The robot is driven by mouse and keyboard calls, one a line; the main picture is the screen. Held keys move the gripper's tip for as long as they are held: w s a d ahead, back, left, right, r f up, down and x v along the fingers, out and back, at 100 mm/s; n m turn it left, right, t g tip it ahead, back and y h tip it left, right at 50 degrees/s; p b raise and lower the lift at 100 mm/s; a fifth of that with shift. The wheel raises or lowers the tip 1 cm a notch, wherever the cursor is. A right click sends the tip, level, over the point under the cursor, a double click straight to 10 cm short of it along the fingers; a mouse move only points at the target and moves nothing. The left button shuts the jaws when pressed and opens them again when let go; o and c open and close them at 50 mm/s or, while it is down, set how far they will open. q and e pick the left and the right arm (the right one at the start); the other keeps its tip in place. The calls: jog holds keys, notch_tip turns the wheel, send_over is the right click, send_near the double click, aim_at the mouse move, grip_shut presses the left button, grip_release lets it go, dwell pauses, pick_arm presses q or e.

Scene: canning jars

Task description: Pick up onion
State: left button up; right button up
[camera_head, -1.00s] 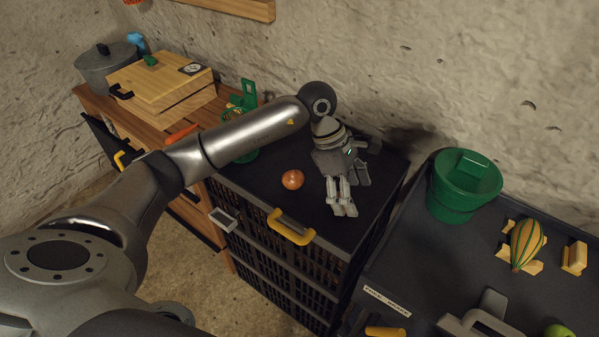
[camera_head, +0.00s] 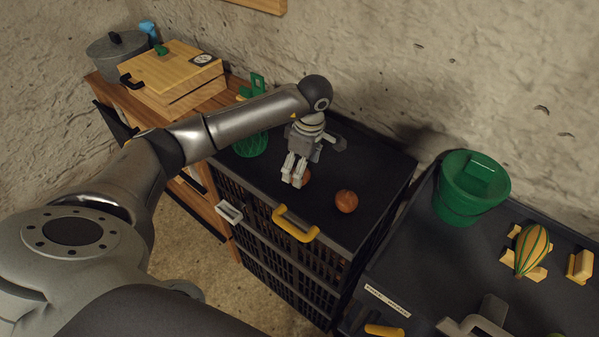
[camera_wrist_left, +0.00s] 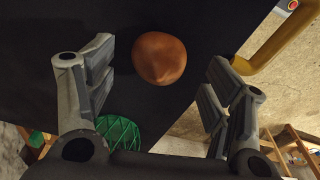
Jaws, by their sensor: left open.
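A brown-orange round onion (camera_wrist_left: 159,58) lies on the dark top in the left wrist view, ahead of and between the finger lines of my left gripper. In the head view my left gripper (camera_head: 294,181) points down over the dark top, its fingers apart with nothing held.
The black crate-like unit (camera_head: 376,170) has a yellow handle (camera_head: 294,224) at its front edge. A green mesh container (camera_head: 250,144) stands to the left, behind my forearm. A green bucket (camera_head: 470,188) and a striped gourd (camera_head: 531,250) are on the right counter.

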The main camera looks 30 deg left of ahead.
pick_arm(q)
jog(key=f, duration=0.3)
jog(key=shift+a+f+p, duration=0.25)
jog(key=shift+a+p, duration=0.1)
jog(key=shift+a, duration=0.05)
jog(key=c, duration=0.9)
jog(key=shift+o, duration=0.2)
jog(key=shift+r, duration=0.15)
jog(key=shift+r, duration=0.6)
jog(key=s+d+r+b, duration=0.3)
jog(key=s+r+b, duration=0.1)
jog(key=s+r, duration=0.7)
jog(key=s, duration=0.2)
jog(key=shift+s+d+r, duration=0.25)
jog(key=shift+s+r, duration=0.05)
jog(key=shift+s, duration=0.05)
